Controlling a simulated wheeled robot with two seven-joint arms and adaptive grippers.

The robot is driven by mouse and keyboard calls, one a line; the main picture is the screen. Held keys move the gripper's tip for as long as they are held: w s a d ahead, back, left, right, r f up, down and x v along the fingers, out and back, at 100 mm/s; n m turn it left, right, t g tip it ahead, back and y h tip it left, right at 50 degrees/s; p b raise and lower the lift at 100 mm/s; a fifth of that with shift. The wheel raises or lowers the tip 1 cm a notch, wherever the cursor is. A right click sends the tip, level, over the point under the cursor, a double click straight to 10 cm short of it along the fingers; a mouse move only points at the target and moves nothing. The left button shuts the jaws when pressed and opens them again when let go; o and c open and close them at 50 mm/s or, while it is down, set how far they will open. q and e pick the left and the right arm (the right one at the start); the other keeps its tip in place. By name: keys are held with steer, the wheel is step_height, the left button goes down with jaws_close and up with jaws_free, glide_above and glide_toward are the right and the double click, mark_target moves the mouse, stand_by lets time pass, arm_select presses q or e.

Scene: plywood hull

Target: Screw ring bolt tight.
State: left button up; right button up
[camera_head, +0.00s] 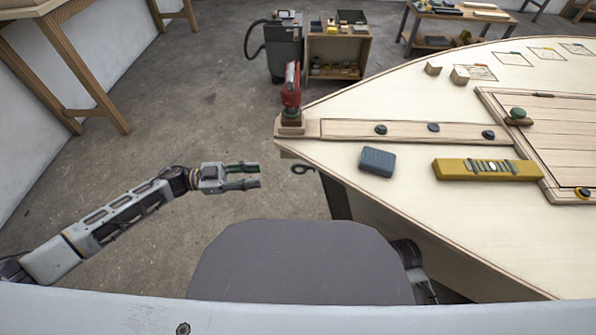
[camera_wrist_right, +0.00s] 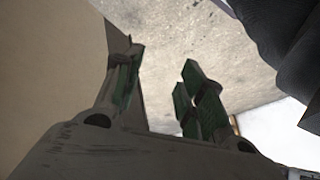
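A dark ring bolt (camera_head: 303,169) shows at the near edge of the pale plywood hull (camera_head: 400,225), just below the bow tip. Its shank is too small to make out, so I cannot tell how far it is screwed in. My left gripper (camera_head: 257,175) points right towards the ring, a short way to its left. Its fingers are apart with nothing between them, and it does not touch the ring. My right gripper (camera_wrist_right: 162,72) shows in the right wrist view with its fingers apart and empty. In the head view its fingers are hidden.
On the hull lie a blue-grey block (camera_head: 377,161) and a yellow level (camera_head: 487,169). A red tool (camera_head: 291,90) stands at the bow tip. A grey vacuum (camera_head: 284,48) and a wooden cart (camera_head: 338,48) stand behind. The floor left of the bow is clear.

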mark_target(298, 172)
arm_select(q)
steer(key=d+b, duration=0.1)
steer(key=d, duration=0.3)
steer(key=w+d+b, duration=0.1)
steer(key=d, duration=0.3)
steer(key=d+b, duration=0.1)
steer(key=d, duration=0.4)
steer(key=shift+w, duration=0.3)
steer(key=shift+d, duration=0.3)
arm_select(e)
step_height(298, 172, down, 7)
steer(key=a+t+y, duration=0.1)
steer(key=shift+w+a+m, duration=0.25)
steer(key=shift+a+m, duration=0.05)
